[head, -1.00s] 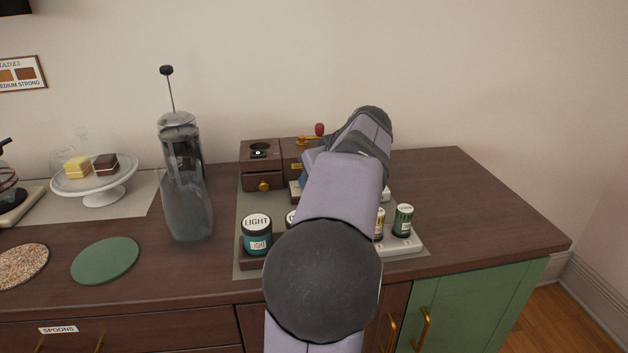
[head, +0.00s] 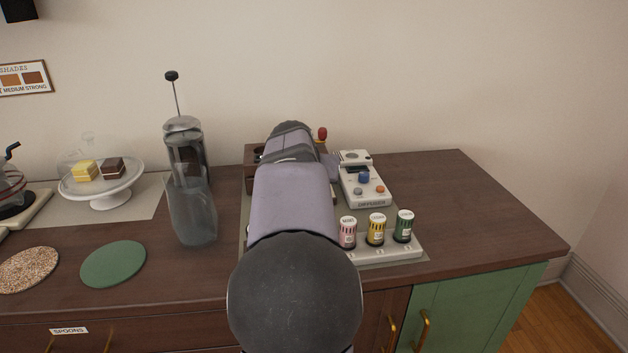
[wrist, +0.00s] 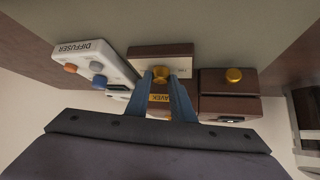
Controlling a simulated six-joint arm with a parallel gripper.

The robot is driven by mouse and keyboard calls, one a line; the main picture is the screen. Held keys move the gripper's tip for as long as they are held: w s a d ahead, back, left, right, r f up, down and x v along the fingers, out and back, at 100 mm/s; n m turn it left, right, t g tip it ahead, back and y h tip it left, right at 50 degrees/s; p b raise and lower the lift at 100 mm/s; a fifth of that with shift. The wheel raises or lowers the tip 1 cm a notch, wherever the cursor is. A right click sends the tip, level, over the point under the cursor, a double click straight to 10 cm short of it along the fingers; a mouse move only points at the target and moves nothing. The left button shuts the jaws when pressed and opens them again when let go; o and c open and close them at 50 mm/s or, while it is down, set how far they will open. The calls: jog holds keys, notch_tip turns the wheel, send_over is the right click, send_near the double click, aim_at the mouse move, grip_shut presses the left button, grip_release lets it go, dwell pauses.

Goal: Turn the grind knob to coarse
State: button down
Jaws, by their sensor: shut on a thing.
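The brass grind knob (wrist: 160,71) is at the centre of the wrist view, on a pale plate on the front of a dark wood box (wrist: 138,50). My gripper (wrist: 161,77) has its two blue fingers on either side of the knob and is shut on it. A brass label plate (wrist: 159,99) shows between the fingers, its lettering upside down and partly hidden. Which way the knob points, and its scale, are too small to read. In the head view my arm hides the gripper and the knob; only the red crank tip (head: 322,133) shows behind the arm.
A white diffuser unit (head: 365,191) stands close to the right of my arm, and a rack of small canisters (head: 382,253) is in front. A dark wood drawer box (wrist: 228,108) is beside the knob's box. The right counter end is clear.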

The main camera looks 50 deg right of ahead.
jog(key=shift+w+a+f+m+g+h+b, duration=0.1)
jog(key=shift+m+g+h+b, duration=0.15)
jog(key=shift+m+g+b, duration=0.45)
jog(key=shift+w+m+g+h+b, duration=0.1)
jog(key=shift+m+g+h+b, duration=0.25)
jog(key=shift+m+g, duration=0.65)
jog(key=shift+m, duration=0.4)
jog(key=c, duration=1.5)
grip_release()
jog(key=shift+c, duration=0.2)
jog(key=v, duration=0.7)
jog(key=shift+r, duration=0.2)
jog(key=shift+s+a, duration=0.1)
